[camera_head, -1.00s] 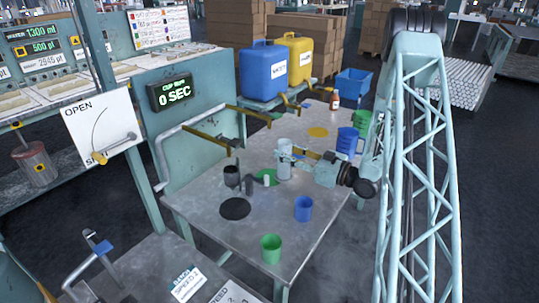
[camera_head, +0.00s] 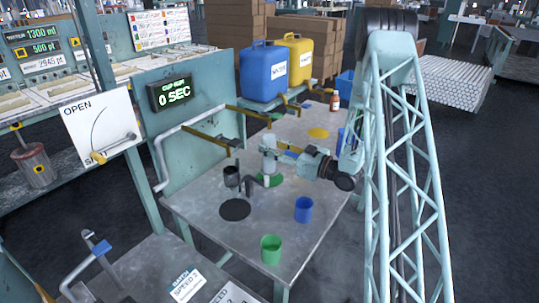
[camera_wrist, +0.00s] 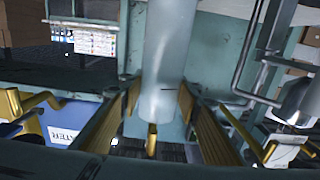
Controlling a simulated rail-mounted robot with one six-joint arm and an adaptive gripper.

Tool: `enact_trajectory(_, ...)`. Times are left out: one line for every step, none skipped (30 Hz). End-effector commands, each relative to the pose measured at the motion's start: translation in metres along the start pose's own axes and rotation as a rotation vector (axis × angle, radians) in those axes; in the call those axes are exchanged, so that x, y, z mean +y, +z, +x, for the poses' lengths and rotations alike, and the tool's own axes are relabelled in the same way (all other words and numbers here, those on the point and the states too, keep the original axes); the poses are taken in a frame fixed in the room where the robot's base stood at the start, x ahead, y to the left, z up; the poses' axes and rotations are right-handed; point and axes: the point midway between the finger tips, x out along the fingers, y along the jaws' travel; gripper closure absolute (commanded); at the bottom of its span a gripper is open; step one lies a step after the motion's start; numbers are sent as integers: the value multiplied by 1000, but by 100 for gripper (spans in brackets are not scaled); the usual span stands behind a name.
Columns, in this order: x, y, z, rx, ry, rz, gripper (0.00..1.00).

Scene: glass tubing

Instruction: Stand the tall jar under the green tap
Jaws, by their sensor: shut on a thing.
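The tall jar (camera_head: 268,160) is pale, cloudy and looks upright. My gripper (camera_head: 277,150) is shut on it from the right, and in the wrist view my two yellow fingers (camera_wrist: 158,112) lie either side of the jar (camera_wrist: 165,60). The jar appears over or just at the green disc (camera_head: 277,180) on the grey table. Whether its base touches the disc I cannot tell. Brass pipe arms (camera_head: 213,138) reach out from the teal panel to the left and behind the jar. I cannot make out which one is the green tap.
Blue and yellow canisters (camera_head: 264,72) stand behind. The front of the table between the cups is clear.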

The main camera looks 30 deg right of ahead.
Motion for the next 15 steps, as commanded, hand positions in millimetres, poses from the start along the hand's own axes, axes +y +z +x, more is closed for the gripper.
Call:
enact_trajectory(0,1,0,0,0,0,89)
enact_trajectory(0,2,0,0,0,0,89)
enact_trajectory(0,4,0,0,0,1,89)
enact_trajectory(0,6,0,0,0,1,89)
enact_trajectory(0,8,0,0,0,1,89)
enact_trajectory(0,12,0,0,0,1,89)
enact_trajectory(0,15,0,0,0,1,89)
enact_trajectory(0,18,0,0,0,1,89)
enact_trajectory(0,21,0,0,0,1,89)
enact_trajectory(0,24,0,0,0,0,89)
enact_trajectory(0,27,0,0,0,0,89)
enact_trajectory(0,30,0,0,0,0,89)
enact_trajectory(0,32,0,0,0,0,89)
enact_trajectory(0,34,0,0,0,0,89)
enact_trajectory(0,35,0,0,0,0,89)
